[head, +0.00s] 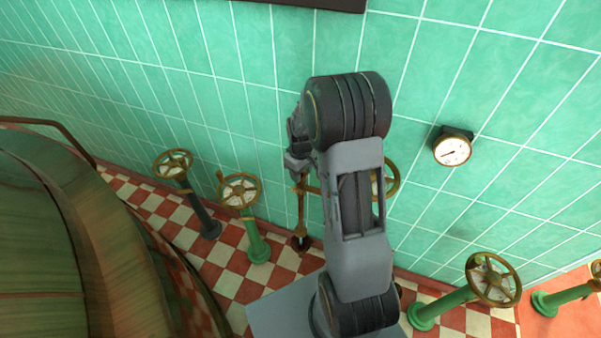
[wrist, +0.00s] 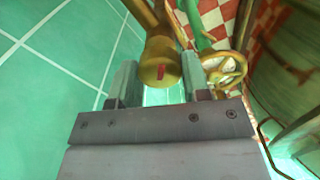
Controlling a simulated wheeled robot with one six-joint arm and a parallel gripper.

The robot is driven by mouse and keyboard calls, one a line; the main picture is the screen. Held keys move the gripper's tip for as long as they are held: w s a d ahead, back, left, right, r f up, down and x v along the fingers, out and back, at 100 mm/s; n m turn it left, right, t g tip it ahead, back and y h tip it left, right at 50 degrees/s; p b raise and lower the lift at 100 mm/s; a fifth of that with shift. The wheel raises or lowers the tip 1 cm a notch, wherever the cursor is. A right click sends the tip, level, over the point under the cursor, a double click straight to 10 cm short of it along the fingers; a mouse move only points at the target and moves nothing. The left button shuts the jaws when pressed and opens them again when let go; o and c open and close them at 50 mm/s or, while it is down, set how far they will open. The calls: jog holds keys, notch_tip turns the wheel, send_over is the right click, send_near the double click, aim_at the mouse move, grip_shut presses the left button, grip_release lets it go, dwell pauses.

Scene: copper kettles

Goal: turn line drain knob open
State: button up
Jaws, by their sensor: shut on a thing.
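The line drain knob (wrist: 162,48) is a brass, rounded piece with a short red mark on its end, seen in the wrist view. My gripper (wrist: 163,78) has one finger on each side of it and is shut on it. The exact contact is hard to make out there. In the head view my gripper (head: 299,165) is at the top of a thin brass pipe (head: 301,212) by the tiled wall. The knob is hidden or too small to tell there.
Handwheel valves stand left of my gripper, one on a dark post (head: 173,164) and one on a green post (head: 240,190). Another brass wheel (head: 390,181) is partly behind my arm. A gauge (head: 452,148) is on the wall. A large copper kettle (head: 45,235) fills the left.

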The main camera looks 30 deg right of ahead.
jog(key=shift+n, duration=0.6)
jog(key=o, duration=0.9)
jog(key=shift+o, duration=0.2)
notch_tip(320, 180, up, 14)
jog(key=shift+f, duration=0.1)
dwell(0.3)
